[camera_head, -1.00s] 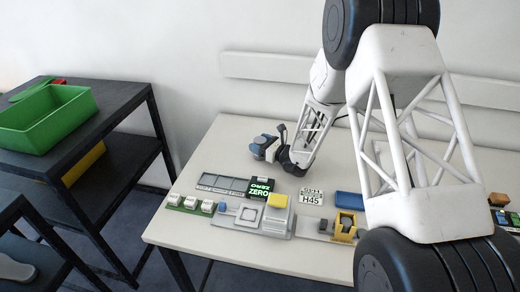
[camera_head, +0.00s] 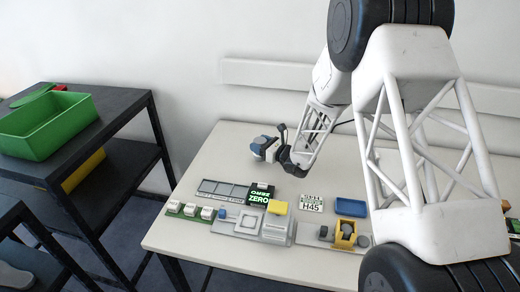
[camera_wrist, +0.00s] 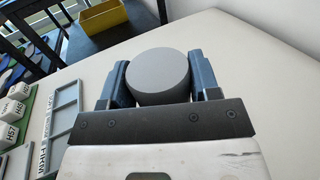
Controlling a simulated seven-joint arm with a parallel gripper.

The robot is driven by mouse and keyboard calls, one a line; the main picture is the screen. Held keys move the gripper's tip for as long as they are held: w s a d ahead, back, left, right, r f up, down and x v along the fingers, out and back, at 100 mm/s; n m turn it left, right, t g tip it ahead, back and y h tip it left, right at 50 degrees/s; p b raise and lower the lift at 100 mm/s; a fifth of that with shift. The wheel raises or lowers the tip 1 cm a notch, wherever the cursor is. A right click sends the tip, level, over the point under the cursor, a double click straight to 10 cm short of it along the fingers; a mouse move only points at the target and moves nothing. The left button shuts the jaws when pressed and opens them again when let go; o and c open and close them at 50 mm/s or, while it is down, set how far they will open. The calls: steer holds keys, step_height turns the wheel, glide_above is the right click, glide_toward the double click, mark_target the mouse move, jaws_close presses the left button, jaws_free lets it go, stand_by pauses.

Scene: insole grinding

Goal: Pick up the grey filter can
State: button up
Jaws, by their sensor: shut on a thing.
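The grey filter can (camera_wrist: 158,76) is a round, smooth grey cylinder, seen end-on in the wrist view. My gripper (camera_head: 262,147) is shut on it, with one blue-grey finger on each side of the can. In the head view the gripper is over the back left part of the white table (camera_head: 220,160), and the can shows only as a small grey shape at the fingers. I cannot tell how far the can is above the tabletop.
A grey slotted tray (camera_head: 225,190), a black-and-green ZERO box (camera_head: 259,196), a yellow block (camera_head: 278,207) and a blue tray (camera_head: 351,207) lie along the table's front. A green bin (camera_head: 45,130) stands on a dark shelf at left. The table behind these is clear.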

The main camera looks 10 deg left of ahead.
steer(key=shift+r, duration=3.5)
